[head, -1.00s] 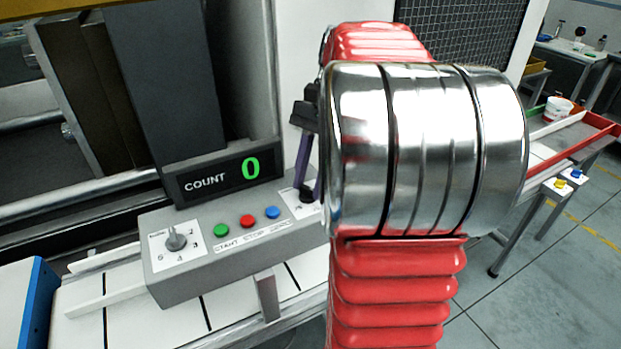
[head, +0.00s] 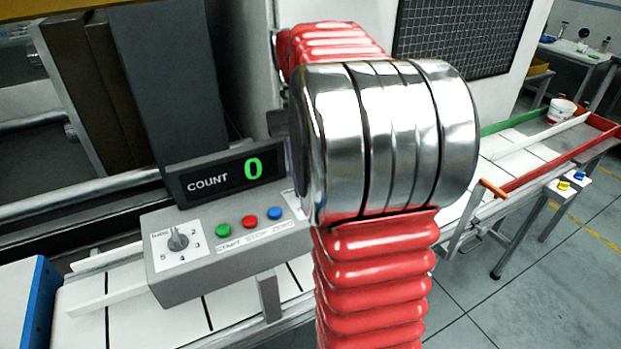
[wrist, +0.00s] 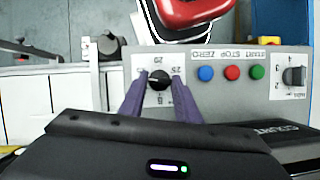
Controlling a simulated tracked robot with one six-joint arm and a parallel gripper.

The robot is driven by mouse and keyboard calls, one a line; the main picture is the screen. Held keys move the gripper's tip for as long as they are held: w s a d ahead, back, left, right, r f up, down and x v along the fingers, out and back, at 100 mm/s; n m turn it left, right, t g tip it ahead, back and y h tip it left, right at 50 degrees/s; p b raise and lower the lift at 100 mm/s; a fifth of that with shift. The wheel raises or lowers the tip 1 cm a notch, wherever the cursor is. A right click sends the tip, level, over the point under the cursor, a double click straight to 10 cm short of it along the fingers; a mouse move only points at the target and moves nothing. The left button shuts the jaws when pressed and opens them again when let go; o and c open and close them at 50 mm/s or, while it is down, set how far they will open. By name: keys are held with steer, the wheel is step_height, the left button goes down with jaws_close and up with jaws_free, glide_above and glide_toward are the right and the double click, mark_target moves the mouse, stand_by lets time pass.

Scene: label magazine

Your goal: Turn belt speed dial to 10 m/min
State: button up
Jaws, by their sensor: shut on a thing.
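A black dial (wrist: 159,79) sits on a white plate with numbers at one end of the grey control box (head: 180,288). In the wrist view the panel appears upside down; 20 and 25 are readable on the plate, other marks are partly covered. My gripper (wrist: 160,75) has its purple fingers on either side of this dial and is shut on it. The dial's pointer direction is too small to tell. In the head view my arm hides the dial and nearly all of the gripper.
A second dial (head: 177,239), numbered about 2 to 5, is at the box's other end. Green (head: 223,230), red (head: 250,222) and blue (head: 274,213) buttons lie between the dials. The COUNT display (head: 225,174) behind reads 0. A conveyor with red and green rails extends right.

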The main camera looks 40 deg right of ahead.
steer(key=n+h, duration=0.1)
steer(key=n, duration=0.2)
steer(key=shift+w+a+n, duration=0.1)
steer(key=shift+a+n, duration=0.05)
steer(key=shift+n, duration=0.25)
steer(key=shift+a+n+h, duration=0.15)
steer(key=shift+n+h, duration=0.85)
steer(key=shift+n, duration=1)
steer(key=o, duration=1)
steer(key=shift+o, duration=0.2)
